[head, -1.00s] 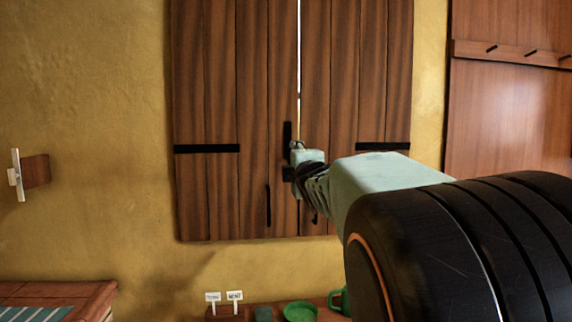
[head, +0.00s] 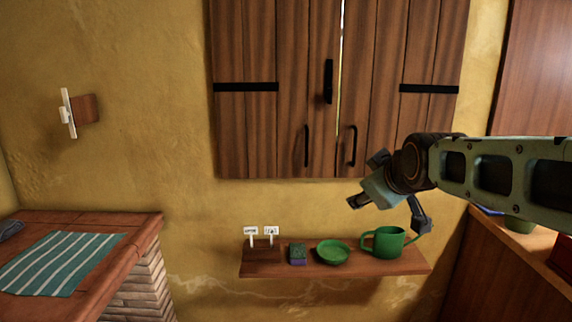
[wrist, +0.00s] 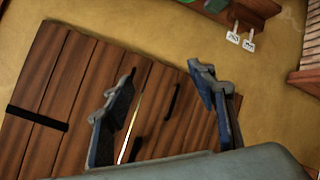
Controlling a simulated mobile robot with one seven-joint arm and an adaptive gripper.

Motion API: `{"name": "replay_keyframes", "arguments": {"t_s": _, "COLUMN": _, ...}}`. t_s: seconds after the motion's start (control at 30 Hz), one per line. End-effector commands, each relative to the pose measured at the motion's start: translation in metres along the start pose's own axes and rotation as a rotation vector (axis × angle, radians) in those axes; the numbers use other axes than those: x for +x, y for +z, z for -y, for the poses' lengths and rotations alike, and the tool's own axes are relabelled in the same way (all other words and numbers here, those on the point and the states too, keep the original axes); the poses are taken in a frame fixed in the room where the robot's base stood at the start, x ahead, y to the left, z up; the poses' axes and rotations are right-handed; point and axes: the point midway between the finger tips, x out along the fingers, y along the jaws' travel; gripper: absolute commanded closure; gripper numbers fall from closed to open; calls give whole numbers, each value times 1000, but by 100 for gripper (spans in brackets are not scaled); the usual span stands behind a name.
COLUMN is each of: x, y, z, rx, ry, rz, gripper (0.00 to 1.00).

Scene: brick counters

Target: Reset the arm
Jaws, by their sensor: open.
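My gripper (head: 390,211) is in the right half of the head view, in front of the wall below the wooden shutters (head: 325,95). Its two fingers are spread wide apart with nothing between them. In the wrist view my gripper (wrist: 165,115) also shows open, with the tilted shutters (wrist: 75,95) and their bright centre gap behind it. My arm reaches in from the right edge of the head view. Whether the gripper touches anything cannot be told, but no contact shows.
A brick counter (head: 140,232) with a striped cloth (head: 65,262) is at left. A wooden counter (head: 535,252) is at right.

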Motion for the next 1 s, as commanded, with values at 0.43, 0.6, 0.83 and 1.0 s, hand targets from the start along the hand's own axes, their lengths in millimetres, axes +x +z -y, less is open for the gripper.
{"name": "replay_keyframes", "arguments": {"t_s": 0.43, "x": -136, "y": 156, "z": 171, "rx": 583, "ry": -171, "rz": 439, "gripper": 48}}
{"name": "replay_keyframes", "arguments": {"t_s": 0.6, "x": -166, "y": 152, "z": 172, "rx": 638, "ry": -162, "rz": 504, "gripper": 48}}
{"name": "replay_keyframes", "arguments": {"t_s": 0.83, "x": -194, "y": 115, "z": 144, "rx": 635, "ry": -163, "rz": 503, "gripper": 48}}
{"name": "replay_keyframes", "arguments": {"t_s": 1.0, "x": -219, "y": 83, "z": 120, "rx": 634, "ry": -164, "rz": 502, "gripper": 48}}
